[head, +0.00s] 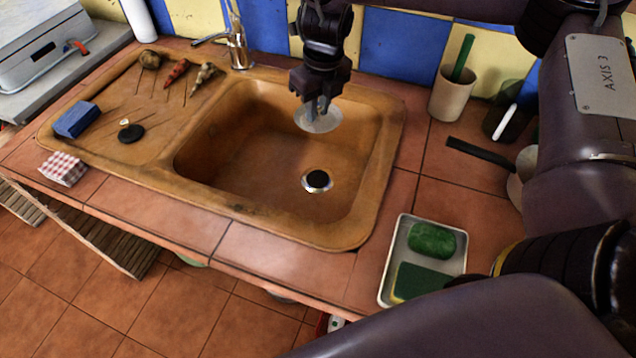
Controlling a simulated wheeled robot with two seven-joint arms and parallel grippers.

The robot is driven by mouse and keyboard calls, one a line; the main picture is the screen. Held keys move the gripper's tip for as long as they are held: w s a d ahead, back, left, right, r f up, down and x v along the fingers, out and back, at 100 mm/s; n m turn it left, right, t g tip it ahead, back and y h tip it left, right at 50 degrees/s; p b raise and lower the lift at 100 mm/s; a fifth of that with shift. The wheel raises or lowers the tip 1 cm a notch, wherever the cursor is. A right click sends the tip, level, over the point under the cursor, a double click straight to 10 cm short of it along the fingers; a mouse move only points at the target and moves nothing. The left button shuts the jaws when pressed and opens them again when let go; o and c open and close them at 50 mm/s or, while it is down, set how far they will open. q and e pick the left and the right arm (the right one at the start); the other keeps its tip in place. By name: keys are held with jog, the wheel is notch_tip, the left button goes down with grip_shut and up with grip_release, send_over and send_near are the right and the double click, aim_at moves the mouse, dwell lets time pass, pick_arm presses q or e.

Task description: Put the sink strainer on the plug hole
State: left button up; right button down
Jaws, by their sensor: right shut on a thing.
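The sink strainer (318,121) is a pale, see-through round disc. My right gripper (318,104) points down over the back right part of the brown sink basin (235,150) and is shut on the strainer, holding it from above. The plug hole (317,181) is a dark round opening with a light rim in the basin floor. In the picture it lies below the strainer, apart from it and uncovered. My left gripper is not in view.
A black plug (131,133) and a blue sponge (76,119) lie on the drainboard. The tap (237,50) stands behind the basin. A beige cup (451,95) stands at back right. The basin floor is otherwise clear.

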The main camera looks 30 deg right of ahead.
aim_at(317, 178)
jog(key=shift+f+n, duration=0.3)
notch_tip(317, 178, down, 20)
jog(key=shift+r, duration=0.2)
jog(key=shift+f, duration=0.15)
jog(key=c, duration=1.3)
grip_release()
jog(key=r, duration=0.4)
jog(key=s+r, duration=0.1)
jog(key=r, duration=0.7)
jog(key=shift+s+d+r, duration=0.15)
jog(key=shift+s+d, duration=0.05)
jog(key=shift+r, duration=0.1)
